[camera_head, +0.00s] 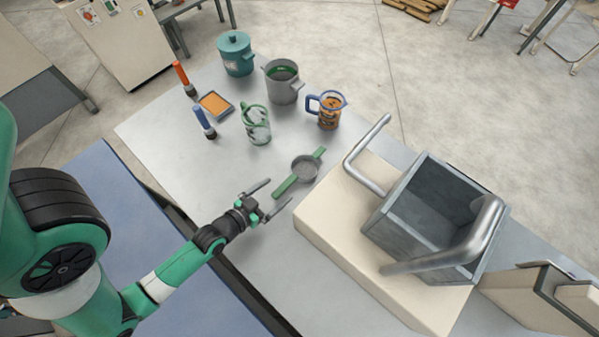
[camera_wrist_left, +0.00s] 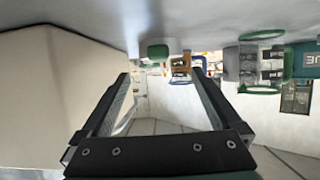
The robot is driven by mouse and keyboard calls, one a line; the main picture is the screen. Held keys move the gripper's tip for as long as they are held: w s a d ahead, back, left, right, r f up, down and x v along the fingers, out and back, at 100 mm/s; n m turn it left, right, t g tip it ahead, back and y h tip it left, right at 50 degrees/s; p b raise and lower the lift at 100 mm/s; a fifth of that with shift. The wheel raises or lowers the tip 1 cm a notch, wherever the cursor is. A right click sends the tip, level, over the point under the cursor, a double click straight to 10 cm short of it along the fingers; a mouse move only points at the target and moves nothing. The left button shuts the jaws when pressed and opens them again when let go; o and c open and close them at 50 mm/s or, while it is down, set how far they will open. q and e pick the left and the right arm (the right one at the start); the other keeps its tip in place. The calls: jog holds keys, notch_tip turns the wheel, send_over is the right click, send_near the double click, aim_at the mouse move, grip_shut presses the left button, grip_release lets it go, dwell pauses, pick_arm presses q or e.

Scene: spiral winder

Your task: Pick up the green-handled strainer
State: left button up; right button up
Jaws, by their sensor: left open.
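The green-handled strainer (camera_head: 305,169) lies on the grey table in the head view. Its round bowl is grey, with a longer green handle pointing down-left and a short green tab at the far side. My left gripper (camera_head: 280,191) is open and empty, with its fingers pointing at the handle end. It appears very close to the handle; whether it touches cannot be told. In the left wrist view, a green end (camera_wrist_left: 158,50), apparently the handle, shows between the two spread fingers (camera_wrist_left: 165,88). My right gripper is not in view.
A cream block with a grey metal box (camera_head: 425,205) and bent pipes stands right of the strainer. Behind are an orange jug (camera_head: 329,111), a green-rimmed glass jug (camera_head: 257,126), a grey pot (camera_head: 282,85), a teal pot (camera_head: 235,55) and blue (camera_head: 204,122) and orange (camera_head: 184,78) cylinders.

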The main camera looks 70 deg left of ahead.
aim_at(291, 179)
pick_arm(q)
jog(key=x, duration=0.3)
jog(key=shift+w+a+f, duration=0.1)
jog(key=shift+w+a, duration=0.1)
jog(key=shift+w, duration=0.15)
jog(key=b+x, duration=0.1)
jog(key=x, duration=0.4)
jog(key=shift+w+a+b, duration=0.1)
jog(key=shift+w+b, duration=0.1)
jog(key=shift+b, duration=0.2)
grip_shut()
